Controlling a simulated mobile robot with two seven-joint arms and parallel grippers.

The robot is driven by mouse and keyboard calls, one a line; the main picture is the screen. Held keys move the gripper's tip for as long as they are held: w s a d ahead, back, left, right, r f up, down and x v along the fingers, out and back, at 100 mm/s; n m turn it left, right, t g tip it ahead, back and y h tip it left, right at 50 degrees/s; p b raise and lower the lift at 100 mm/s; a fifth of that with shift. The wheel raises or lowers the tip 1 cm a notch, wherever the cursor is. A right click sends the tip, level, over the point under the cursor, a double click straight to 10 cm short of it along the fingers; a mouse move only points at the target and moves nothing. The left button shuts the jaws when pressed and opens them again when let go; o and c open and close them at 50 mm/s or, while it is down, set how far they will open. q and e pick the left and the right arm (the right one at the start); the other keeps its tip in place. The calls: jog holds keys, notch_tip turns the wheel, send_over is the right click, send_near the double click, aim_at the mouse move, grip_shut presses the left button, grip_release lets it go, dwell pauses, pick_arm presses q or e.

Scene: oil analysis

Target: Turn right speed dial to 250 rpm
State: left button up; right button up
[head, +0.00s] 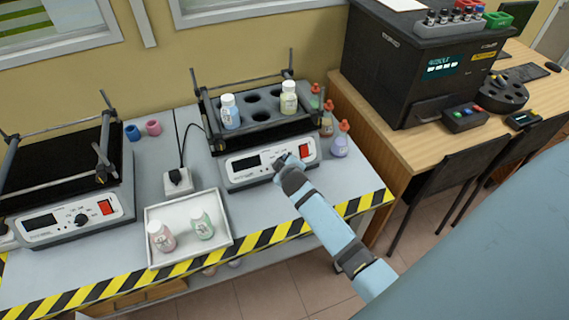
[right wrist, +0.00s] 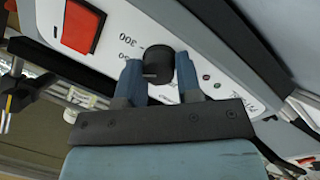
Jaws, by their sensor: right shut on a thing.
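The right shaker (head: 235,180) has a white front panel with a dark display (head: 246,164), a red switch (head: 305,151) and a black speed dial between them. My right gripper (head: 283,162) reaches the panel and is shut on the dial, mostly hiding it in the head view. In the right wrist view the black dial (right wrist: 185,70) sits at the tips of my blue fingers (right wrist: 160,85). A printed 300 shows beside it, with another number partly cut off by a finger. The display's reading is not legible. My left gripper is not in view.
Two bottles (head: 230,113) (head: 289,98) stand in the shaker's rack. Dropper bottles (head: 340,144) stand to its right. A white tray (head: 155,261) with two bottles lies in front left. The left shaker (head: 70,222) has its own dial. A black instrument (head: 400,75) stands on the wooden desk.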

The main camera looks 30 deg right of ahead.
jog(key=shift+d, duration=0.1)
jog(key=o, duration=0.9)
jog(key=shift+o, duration=0.2)
jog(key=v, duration=1.3)
jog(key=shift+s+r, duration=0.25)
jog(key=shift+s, duration=0.05)
